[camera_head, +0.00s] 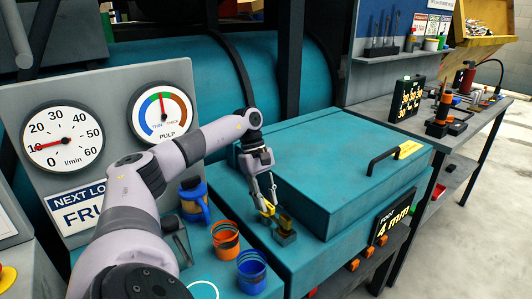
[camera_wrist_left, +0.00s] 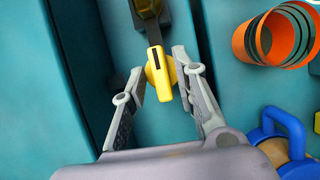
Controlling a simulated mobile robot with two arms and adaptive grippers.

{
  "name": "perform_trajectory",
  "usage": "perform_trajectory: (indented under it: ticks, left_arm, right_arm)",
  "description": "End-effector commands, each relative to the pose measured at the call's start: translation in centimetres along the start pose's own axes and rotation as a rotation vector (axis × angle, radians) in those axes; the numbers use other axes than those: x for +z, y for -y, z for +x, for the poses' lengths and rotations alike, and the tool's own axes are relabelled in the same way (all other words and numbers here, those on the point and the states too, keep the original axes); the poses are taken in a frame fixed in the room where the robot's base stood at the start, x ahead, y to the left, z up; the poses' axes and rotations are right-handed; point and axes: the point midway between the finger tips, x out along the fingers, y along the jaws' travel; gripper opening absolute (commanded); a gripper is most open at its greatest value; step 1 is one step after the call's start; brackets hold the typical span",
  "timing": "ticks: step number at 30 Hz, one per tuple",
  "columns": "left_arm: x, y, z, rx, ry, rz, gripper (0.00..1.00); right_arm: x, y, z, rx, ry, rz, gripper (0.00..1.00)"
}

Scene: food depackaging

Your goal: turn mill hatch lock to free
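The teal mill hatch (camera_head: 310,150) is closed, with a black bar handle (camera_head: 385,157) and a yellow label on its lid. The hatch lock is a yellow knob (camera_wrist_left: 160,75) with a dark slot, beside the near left edge of the lid; a dark block sits by it in the head view. My left gripper (camera_head: 267,198) reaches down at the lock. In the wrist view its two fingers (camera_wrist_left: 158,66) stand apart on either side of the knob, with a visible gap at each side. My right gripper is not in view.
An orange cup (camera_head: 226,242), a blue cup (camera_head: 252,274) and a blue-handled vessel (camera_head: 194,202) stand left of the lock. A gauge panel (camera_head: 110,85) rises behind my left arm. A workbench with tools (camera_head: 450,120) is at the right.

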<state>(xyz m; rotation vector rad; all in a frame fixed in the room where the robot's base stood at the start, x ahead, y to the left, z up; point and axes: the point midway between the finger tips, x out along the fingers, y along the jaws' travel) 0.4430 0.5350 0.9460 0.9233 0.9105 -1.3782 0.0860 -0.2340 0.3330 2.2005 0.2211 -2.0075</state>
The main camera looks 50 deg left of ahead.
Motion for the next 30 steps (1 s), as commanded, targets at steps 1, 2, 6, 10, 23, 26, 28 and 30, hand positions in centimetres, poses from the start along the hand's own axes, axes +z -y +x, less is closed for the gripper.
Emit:
perform_trajectory:
  ticks: [1, 2, 6, 10, 23, 26, 28, 30]
  left_arm:
    - [0.0, 0.0, 0.0, -0.001, 0.000, 0.000, 0.32]
    - [0.0, 0.0, 0.0, -0.001, 0.001, 0.000, 0.33]
    - [0.0, 0.0, 0.1, -0.001, 0.001, -0.001, 0.33]
    - [0.0, 0.0, 0.0, -0.001, 0.001, -0.001, 0.33]
    - [0.1, -0.2, -7.0, 0.007, 0.004, 0.001, 0.33]
    - [0.1, -0.1, -8.6, 0.005, 0.002, 0.001, 0.33]
    - [0.1, -0.1, -9.6, 0.004, 0.001, 0.001, 0.33]
    - [0.1, -0.1, -10.1, 0.002, 0.000, 0.001, 0.33]
  right_arm:
    - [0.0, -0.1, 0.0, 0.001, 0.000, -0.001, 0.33]
    - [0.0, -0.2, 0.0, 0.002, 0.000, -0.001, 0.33]
    - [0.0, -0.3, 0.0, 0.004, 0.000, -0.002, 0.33]
    - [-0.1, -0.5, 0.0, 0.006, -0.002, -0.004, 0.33]
    - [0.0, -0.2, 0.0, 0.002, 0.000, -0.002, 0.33]
    - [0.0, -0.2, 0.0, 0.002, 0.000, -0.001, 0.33]
    - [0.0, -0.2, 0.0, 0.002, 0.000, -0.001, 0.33]
    - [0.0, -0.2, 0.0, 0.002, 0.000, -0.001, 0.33]
